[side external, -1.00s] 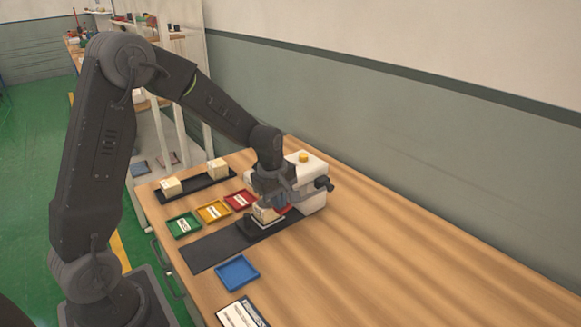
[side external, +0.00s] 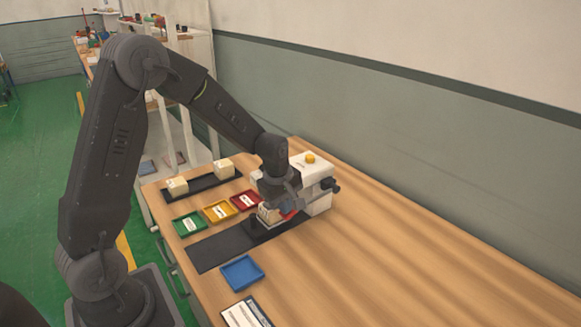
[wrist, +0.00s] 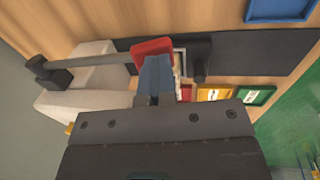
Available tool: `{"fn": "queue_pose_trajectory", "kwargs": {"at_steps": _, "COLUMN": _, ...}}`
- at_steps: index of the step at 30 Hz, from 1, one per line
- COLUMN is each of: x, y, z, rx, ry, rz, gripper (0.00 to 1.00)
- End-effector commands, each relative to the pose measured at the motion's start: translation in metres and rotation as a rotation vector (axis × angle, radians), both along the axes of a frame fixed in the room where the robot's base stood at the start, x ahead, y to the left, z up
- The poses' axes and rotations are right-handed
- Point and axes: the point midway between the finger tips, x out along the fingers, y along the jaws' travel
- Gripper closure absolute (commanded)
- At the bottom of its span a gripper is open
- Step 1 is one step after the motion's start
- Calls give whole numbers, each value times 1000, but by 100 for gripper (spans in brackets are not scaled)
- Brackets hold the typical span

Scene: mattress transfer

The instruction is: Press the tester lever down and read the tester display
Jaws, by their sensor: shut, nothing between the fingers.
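The tester is a white machine (side external: 322,199) with a yellow button on top, at the back edge of the black strip. Its lever has a grey bar (wrist: 100,61) and a red head (wrist: 153,48). My gripper (wrist: 155,62) is shut and empty. Its blue fingertips are at the red head in the wrist view and seem to touch it. In the side view my gripper (side external: 285,207) is low in front of the tester, partly hiding the lever. A pale block (side external: 267,214) sits on the black base beside it. I cannot see a readable display.
Green (side external: 189,223), yellow (side external: 219,211) and red (side external: 246,201) trays stand left of the tester. Two pale blocks sit on a black rack (side external: 202,186) behind them. A blue tray (side external: 242,272) and a labelled panel (side external: 247,313) lie in front. The right of the table is clear.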

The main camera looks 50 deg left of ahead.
Motion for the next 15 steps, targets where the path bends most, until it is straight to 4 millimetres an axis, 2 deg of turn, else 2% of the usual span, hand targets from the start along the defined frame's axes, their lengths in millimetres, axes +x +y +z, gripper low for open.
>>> {"fn": "queue_pose_trajectory", "kwargs": {"at_steps": 1, "x": -8, "y": 1, "z": -12, "rx": -2, "ry": 30, "rz": 0, "gripper": 100}}
{"fn": "queue_pose_trajectory", "kwargs": {"at_steps": 5, "x": -11, "y": 1, "z": 6, "rx": 0, "ry": 19, "rz": 1, "gripper": 100}}
{"fn": "queue_pose_trajectory", "kwargs": {"at_steps": 15, "x": -30, "y": 0, "z": 83, "rx": 3, "ry": -3, "rz": -1, "gripper": 100}}
